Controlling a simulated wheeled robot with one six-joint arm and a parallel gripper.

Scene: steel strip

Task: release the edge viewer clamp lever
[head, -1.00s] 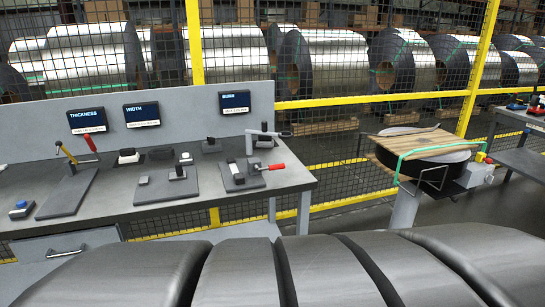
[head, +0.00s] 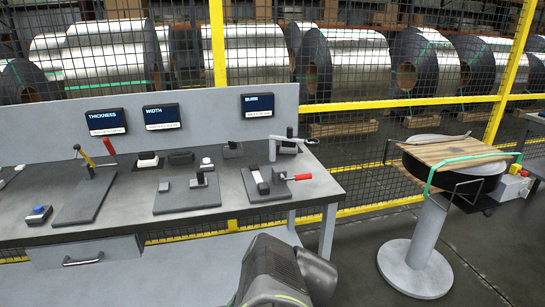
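Under the BURR screen at the right part of the bench is a small fixture on a dark plate (head: 268,194), which looks like the edge viewer. A lever with a red handle (head: 302,177) sticks out to its right, lying about level. A black and white block (head: 261,182) stands on the plate beside it. A grey arm-like part (head: 290,139) rises behind. Whether the clamp grips anything is too small to tell. My gripper is not in view; only a dark part of my arm shows at the bottom middle, well short of the fixture.
The grey bench (head: 130,215) also holds a second red-handled tool (head: 109,146), a blue-topped box (head: 39,214) and small blocks. Screens (head: 106,121) line its back panel. A pedestal with a strapped coil (head: 420,250) stands to the right. Yellow-framed mesh fence (head: 217,45) stands behind.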

